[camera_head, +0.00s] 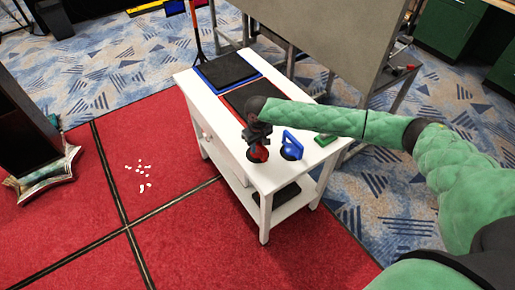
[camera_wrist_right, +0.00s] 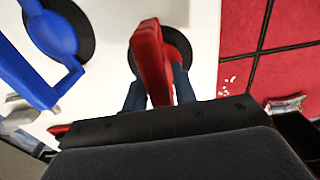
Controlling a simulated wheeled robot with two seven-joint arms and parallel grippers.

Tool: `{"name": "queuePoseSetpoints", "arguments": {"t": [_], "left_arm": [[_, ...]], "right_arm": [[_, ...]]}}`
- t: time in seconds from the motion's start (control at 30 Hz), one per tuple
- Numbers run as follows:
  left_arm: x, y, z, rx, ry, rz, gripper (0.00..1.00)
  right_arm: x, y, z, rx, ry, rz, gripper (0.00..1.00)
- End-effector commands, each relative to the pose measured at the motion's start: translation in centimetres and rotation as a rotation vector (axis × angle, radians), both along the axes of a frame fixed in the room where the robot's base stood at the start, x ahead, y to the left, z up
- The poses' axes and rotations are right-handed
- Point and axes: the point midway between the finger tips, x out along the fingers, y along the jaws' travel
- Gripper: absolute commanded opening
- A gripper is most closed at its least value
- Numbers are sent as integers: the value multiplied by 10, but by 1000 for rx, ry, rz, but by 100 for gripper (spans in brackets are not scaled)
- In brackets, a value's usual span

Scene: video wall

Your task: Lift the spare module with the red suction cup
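The red suction cup (camera_head: 258,153) stands on its dark round pad at the near end of the white table. My right gripper (camera_head: 257,130) is over it. In the right wrist view, the right gripper's fingers (camera_wrist_right: 158,88) lie on both sides of the red suction cup's handle (camera_wrist_right: 149,50), apparently touching it. Two dark flat panels lie on the table: one with a blue edge (camera_head: 226,70) at the far end and one with a red edge (camera_head: 245,93) nearer. I cannot tell which is the spare module. My left gripper is not in view.
A blue suction cup (camera_head: 291,146) stands just right of the red one; it also shows in the right wrist view (camera_wrist_right: 48,35). A small green object (camera_head: 325,139) lies near the table's right edge. A large grey panel (camera_head: 335,40) stands behind.

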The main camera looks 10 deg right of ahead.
Motion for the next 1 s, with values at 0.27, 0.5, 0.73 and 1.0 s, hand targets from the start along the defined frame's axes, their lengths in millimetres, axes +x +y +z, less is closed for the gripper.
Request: {"name": "queuePoseSetpoints", "arguments": {"t": [0.27,0.5,0.73,1.0], "left_arm": [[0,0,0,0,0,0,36],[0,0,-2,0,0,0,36],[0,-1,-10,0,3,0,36],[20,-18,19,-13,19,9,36]], "right_arm": [[0,0,0,0,-1,0,0],[0,0,1,0,-1,0,0],[1,1,8,1,-2,1,0],[0,0,38,2,-1,1,0]]}}
